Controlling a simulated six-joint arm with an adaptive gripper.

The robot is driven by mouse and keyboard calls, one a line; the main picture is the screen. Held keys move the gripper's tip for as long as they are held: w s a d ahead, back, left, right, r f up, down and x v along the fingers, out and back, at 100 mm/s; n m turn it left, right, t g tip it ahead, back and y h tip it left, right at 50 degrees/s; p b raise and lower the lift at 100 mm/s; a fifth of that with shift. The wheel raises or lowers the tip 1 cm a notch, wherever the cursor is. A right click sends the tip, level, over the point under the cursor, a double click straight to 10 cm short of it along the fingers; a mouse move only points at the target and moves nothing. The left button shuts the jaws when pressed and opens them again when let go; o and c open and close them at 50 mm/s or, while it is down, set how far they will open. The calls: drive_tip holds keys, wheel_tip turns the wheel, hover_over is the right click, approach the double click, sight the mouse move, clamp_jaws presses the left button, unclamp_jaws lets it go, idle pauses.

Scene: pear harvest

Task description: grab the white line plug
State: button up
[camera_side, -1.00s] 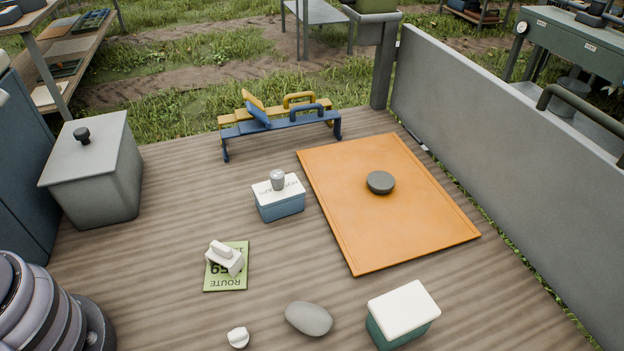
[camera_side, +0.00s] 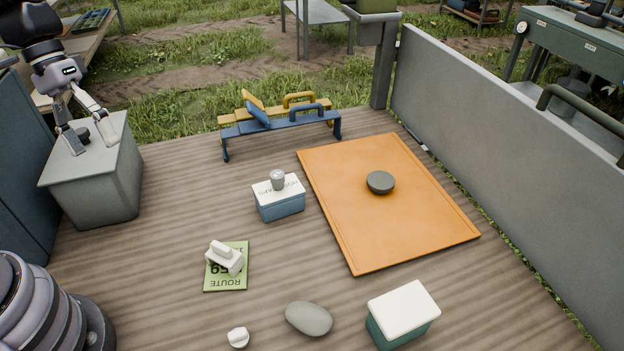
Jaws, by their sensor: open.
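A small white rounded piece (camera_side: 238,338), which looks like the white line plug, lies on the wooden deck near the bottom edge of the side view. A larger white block with a raised grip (camera_side: 225,258) rests on a green route card (camera_side: 226,280), above and left of it. My gripper (camera_side: 92,144) is at the upper left, pointing down with its fingers spread. It is over the lid of a grey box (camera_side: 95,190), with the dark lid knob (camera_side: 82,134) showing between the fingers. I cannot tell whether they touch the knob. My gripper is far from the small white piece.
A grey stone (camera_side: 309,319) and a white-lidded green box (camera_side: 402,315) are right of the small white piece. A blue box (camera_side: 281,204) with a grey can on top stands mid-deck. An orange mat (camera_side: 420,225) bears a dark disc. A grey wall (camera_side: 500,150) bounds the right.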

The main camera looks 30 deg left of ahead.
drive_tip(key=w+d+f+n+g+h, duration=0.2)
drive_tip(key=f, duration=0.4)
drive_tip(key=w+d+f+n+g+h, duration=0.1)
drive_tip(key=d+f+n+h, duration=0.15)
drive_tip(key=f, duration=0.35)
drive_tip(key=n+h, duration=0.4)
drive_tip(key=n, duration=0.4)
approach(236, 334)
drive_tip(key=shift+m+t, duration=0.25)
drive_tip(key=shift+t, duration=0.05)
drive_tip(key=a, duration=0.2)
drive_tip(key=w+a, duration=0.1)
drive_tip(key=a, duration=0.1)
drive_tip(key=shift+w+a+f, duration=0.1)
drive_tip(key=shift+w, duration=0.1)
drive_tip(key=shift+s+d+f, duration=0.15)
drive_tip(key=shift+d+f, duration=0.1)
drive_tip(key=x, duration=1.3)
drive_tip(key=shift+s+d, duration=0.15)
drive_tip(key=shift+s, duration=0.05)
drive_tip(key=c, duration=0.9)
